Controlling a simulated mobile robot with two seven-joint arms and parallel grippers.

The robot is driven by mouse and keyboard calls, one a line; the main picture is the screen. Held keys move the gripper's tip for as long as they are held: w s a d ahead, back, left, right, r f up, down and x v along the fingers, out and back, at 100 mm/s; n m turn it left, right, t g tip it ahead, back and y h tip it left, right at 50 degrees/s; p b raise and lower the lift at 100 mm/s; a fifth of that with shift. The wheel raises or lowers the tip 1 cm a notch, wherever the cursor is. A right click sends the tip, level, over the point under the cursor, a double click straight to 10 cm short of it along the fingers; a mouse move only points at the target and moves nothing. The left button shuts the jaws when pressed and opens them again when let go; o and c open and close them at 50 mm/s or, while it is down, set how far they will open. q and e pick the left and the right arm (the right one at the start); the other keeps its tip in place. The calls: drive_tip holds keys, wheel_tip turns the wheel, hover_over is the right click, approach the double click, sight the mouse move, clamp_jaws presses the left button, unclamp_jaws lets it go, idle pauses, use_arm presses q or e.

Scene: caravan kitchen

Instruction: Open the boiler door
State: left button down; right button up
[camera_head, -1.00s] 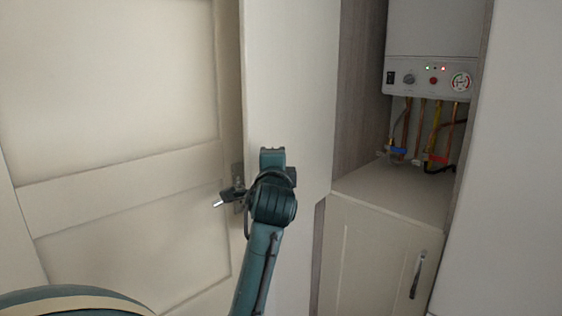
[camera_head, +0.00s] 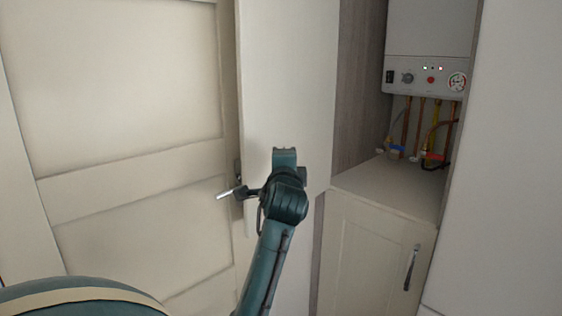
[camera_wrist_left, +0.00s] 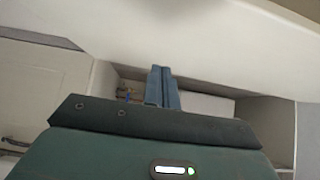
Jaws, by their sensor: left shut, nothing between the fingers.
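The boiler door (camera_head: 288,75) is a tall white panel. In the head view it stands swung open to the left of the boiler cupboard, and the inside of the cupboard shows. The white boiler (camera_head: 429,50) hangs inside. My left arm reaches up from below in front of the door's lower part; its fingers cannot be made out there. In the left wrist view my left gripper (camera_wrist_left: 162,88) has its two blue fingers together with nothing between them. A pale panel, likely the door, spans the top of that view (camera_wrist_left: 185,35). My right gripper is not in view.
Pipes and coloured valves (camera_head: 424,153) hang under the boiler above a shelf (camera_head: 390,186). A lower cupboard with a dark handle (camera_head: 411,267) is below. A panelled room door (camera_head: 125,95) with a lever handle (camera_head: 228,193) is at the left. A plain wall (camera_head: 510,170) is at the right.

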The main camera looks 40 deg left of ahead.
use_arm(q)
drive_tip(key=s+d, duration=0.3)
drive_tip(key=s, duration=0.6)
drive_tip(key=shift+s+d, duration=0.25)
